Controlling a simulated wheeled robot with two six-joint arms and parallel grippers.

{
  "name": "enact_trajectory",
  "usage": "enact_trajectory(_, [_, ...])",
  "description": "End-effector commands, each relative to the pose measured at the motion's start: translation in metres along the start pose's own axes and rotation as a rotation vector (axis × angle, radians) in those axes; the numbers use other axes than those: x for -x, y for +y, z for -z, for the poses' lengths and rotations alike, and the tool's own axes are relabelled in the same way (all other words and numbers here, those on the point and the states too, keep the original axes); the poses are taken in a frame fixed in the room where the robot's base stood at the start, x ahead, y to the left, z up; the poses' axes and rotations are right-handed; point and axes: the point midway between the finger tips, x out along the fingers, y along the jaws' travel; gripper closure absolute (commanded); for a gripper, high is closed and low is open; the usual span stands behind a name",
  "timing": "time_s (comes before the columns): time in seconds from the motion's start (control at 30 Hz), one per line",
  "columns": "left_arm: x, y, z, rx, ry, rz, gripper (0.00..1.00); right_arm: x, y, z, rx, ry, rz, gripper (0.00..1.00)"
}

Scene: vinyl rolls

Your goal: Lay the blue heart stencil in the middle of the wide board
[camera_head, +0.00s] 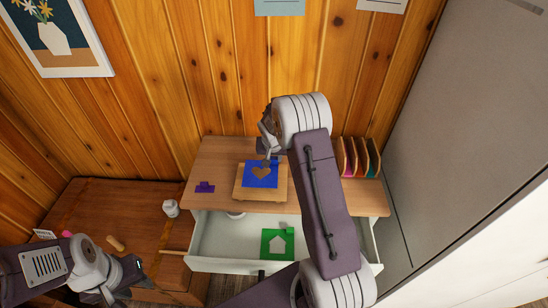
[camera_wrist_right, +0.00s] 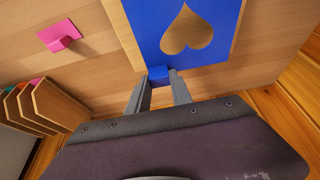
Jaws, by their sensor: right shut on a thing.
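The blue heart stencil (camera_head: 249,176) is a flat blue sheet with a heart-shaped cut-out and a small tab. It is over the wide board (camera_head: 243,198), a pale wooden slab on the desk, and lies toward its back part. I cannot tell whether it touches the board. My right gripper (camera_head: 270,157) is shut on the stencil's tab at the far edge. In the right wrist view the stencil (camera_wrist_right: 152,22) extends away from the fingers (camera_wrist_right: 160,85), with the board (camera_wrist_right: 117,28) showing beside it. My left gripper (camera_head: 125,277) is low at the left, away from the desk; its jaws are unclear.
A purple piece (camera_head: 205,187) lies left of the board. A pink piece (camera_wrist_right: 58,37) lies on the desk in the wrist view. Upright coloured dividers (camera_head: 360,158) stand at the right. The open drawer (camera_head: 220,264) below holds a green house stencil (camera_head: 266,251).

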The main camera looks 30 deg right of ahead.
Motion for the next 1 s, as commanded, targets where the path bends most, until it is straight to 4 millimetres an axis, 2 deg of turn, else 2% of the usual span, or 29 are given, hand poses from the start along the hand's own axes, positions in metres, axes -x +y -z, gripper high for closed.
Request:
enact_trajectory(0.4, [-0.012,0.000,-0.001,0.000,0.000,0.000,0.64,-0.010,0.000,-0.004,0.000,0.001,0.000,1.00])
enact_trajectory(0.8, [-0.012,0.000,-0.001,0.000,0.000,0.000,0.64,-0.009,0.000,-0.004,0.000,0.000,0.000,1.00])
enact_trajectory(1.0, [-0.018,0.000,-0.002,0.000,0.000,0.000,0.64,-0.015,0.000,-0.006,0.000,0.000,0.000,1.00])
